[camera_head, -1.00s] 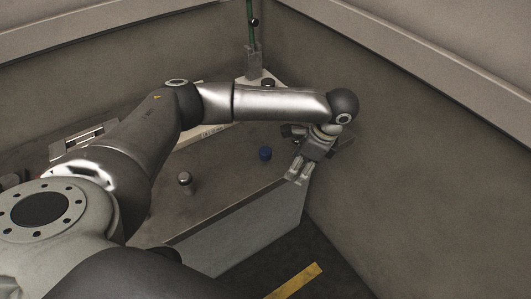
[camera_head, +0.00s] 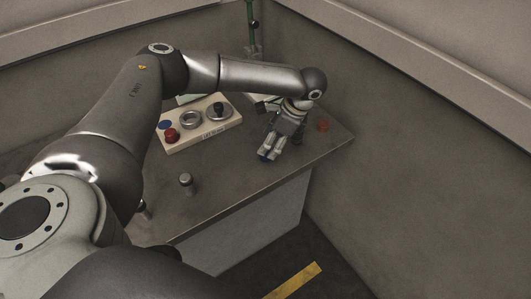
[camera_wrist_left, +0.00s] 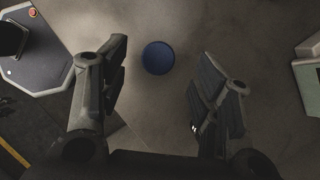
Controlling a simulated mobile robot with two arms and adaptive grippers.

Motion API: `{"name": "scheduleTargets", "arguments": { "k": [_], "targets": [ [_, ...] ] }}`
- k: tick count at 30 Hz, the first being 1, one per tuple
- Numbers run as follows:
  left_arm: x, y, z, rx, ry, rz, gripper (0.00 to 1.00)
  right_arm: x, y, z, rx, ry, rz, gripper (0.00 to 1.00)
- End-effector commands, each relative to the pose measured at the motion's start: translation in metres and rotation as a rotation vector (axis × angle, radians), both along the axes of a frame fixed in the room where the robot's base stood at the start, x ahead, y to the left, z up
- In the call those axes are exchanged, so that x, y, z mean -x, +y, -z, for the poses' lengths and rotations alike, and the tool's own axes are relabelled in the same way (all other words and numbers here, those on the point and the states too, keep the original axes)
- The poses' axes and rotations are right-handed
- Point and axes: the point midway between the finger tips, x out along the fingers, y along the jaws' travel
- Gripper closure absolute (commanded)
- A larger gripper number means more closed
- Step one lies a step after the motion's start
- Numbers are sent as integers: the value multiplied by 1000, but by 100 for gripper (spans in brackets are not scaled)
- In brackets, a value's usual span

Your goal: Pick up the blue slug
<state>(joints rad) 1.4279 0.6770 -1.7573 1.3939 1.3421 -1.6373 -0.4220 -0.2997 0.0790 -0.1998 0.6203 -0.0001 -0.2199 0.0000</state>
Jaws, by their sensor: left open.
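The blue slug (camera_wrist_left: 158,58) is a round blue piece lying on the bare tabletop, seen from above in the left wrist view. It sits between and beyond the two fingers of my left gripper (camera_wrist_left: 162,76), with clear gaps on both sides. In the head view only a bit of the slug (camera_head: 262,156) shows beside the tips of my left gripper (camera_head: 269,153), which hangs over the table and hides the rest. My left gripper is open and empty. My right gripper is not in view.
A cream fixture board (camera_head: 204,133) with a ring, a black knob and red and blue round pieces lies left of the gripper. A silver-topped post (camera_head: 186,180) stands nearer. A reddish piece (camera_head: 323,125) is at right. Walls close in behind and right.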

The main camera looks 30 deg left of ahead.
Motion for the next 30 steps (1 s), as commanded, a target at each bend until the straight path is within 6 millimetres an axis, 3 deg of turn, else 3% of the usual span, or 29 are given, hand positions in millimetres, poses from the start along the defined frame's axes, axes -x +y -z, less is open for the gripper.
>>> {"name": "scheduleTargets", "arguments": {
  "k": [7, 17, 28, 30],
  "targets": [
    [5, 8, 32, -1, 2, 0, 42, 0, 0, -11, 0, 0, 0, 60],
    [6, 10, 39, -1, 1, 1, 44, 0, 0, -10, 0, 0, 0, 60],
    [6, 10, 39, -1, 1, 1, 91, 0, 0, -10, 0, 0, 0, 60],
    [6, 10, 39, -1, 1, 1, 93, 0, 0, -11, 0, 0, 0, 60]
  ]
}}
